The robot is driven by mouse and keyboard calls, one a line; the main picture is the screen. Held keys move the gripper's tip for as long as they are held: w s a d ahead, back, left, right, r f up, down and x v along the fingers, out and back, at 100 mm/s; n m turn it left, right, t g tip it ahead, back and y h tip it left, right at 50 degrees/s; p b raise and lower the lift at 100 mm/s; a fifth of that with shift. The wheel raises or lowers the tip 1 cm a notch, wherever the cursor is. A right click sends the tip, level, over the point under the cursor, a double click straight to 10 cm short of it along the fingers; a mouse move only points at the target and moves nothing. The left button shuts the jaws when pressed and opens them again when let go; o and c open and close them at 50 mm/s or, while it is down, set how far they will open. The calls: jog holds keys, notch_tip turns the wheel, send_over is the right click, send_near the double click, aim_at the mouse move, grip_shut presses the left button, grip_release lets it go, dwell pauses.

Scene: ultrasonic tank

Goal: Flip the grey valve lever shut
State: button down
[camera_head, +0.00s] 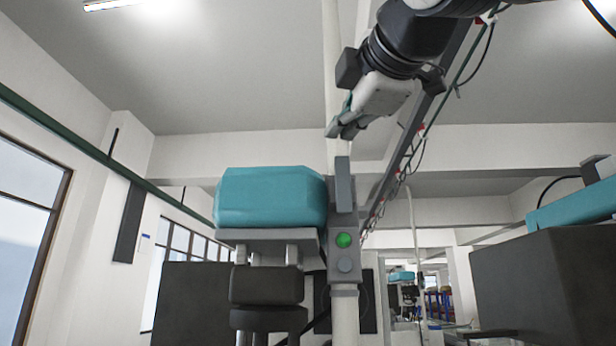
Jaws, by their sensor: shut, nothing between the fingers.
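A grey lever-like bar (343,180) stands upright on the grey control box (332,275) of the white post; I take it to be the valve lever. My gripper (345,127) reaches down from the upper right. Its fingers are closed together and empty. In the picture the fingertips are a little above the top of the bar, with a gap between; the depth between them cannot be told. The box carries a green button (343,240) and a grey round knob (345,265) below it.
A teal block (270,197) on a grey plate stands just left of the bar, above dark round parts (267,285). A dark box (550,290) with a teal top stands at the right. A slanting dark rail with cables (412,140) runs behind my gripper. The space left of my gripper looks clear.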

jog(key=shift+w, duration=0.1)
jog(key=p, duration=0.2)
send_over(343, 187)
jog(key=s+a, duration=0.2)
jog(key=a, duration=0.1)
jog(key=shift+a, duration=0.2)
jog(key=shift+d+m+b, duration=0.2)
jog(key=shift+m+b, duration=0.1)
jog(key=shift+b, duration=0.05)
jog(key=shift+w, duration=0.1)
